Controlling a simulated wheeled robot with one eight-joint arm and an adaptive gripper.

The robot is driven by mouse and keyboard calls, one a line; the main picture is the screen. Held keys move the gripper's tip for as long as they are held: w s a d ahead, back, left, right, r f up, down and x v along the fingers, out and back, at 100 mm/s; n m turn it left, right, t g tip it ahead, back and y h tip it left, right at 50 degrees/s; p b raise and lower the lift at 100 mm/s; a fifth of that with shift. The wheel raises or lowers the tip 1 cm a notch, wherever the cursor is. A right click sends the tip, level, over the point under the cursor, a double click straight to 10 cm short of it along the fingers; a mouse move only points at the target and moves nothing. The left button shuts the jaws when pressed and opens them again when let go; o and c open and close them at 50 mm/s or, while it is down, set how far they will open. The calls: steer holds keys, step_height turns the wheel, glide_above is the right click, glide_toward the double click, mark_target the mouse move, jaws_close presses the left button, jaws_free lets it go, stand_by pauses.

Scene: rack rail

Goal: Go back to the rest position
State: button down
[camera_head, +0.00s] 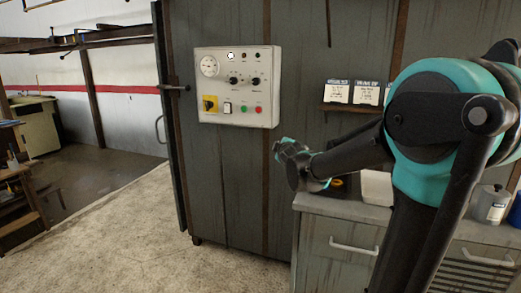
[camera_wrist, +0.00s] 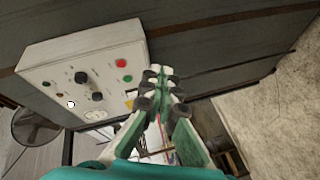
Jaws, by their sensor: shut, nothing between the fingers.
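My gripper (camera_head: 284,147) is raised in front of the dark metal wall, below and right of the control box in the head view. In the wrist view its fingers (camera_wrist: 161,85) are together with nothing between them. The white control box (camera_head: 238,88) is on the wall and has a dial, dark knobs, a yellow-backed switch and red and green buttons. It also shows at the upper left of the wrist view (camera_wrist: 85,65), beside the fingers. The gripper looks apart from it. Part of the yellow patch is hidden behind the fingers there.
A grey cabinet (camera_head: 336,240) with handles stands at lower right, with a white container (camera_head: 377,187) and a bottle (camera_head: 490,204) on top. An open doorway is at left. The floor (camera_head: 130,240) is clear in front.

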steer(key=s+d+f+m+g+h, duration=0.1)
steer(key=s+d+f+m+g, duration=0.4)
steer(key=s+f, duration=0.65)
steer(key=s+d+f+m+g+h, duration=0.1)
steer(key=s+d+f+m+g, duration=0.2)
steer(key=s+d+f+m, duration=0.6)
steer(key=s+a+f+g, duration=0.1)
steer(key=s+f, duration=0.3)
steer(key=s, duration=0.3)
steer(key=s+a+f+g+y, duration=0.1)
steer(key=s+f, duration=0.3)
steer(key=s, duration=0.4)
steer(key=shift+s+a+f+g, duration=0.2)
steer(key=shift+a+g, duration=0.25)
steer(key=shift+g, duration=0.25)
steer(key=shift+d, duration=0.1)
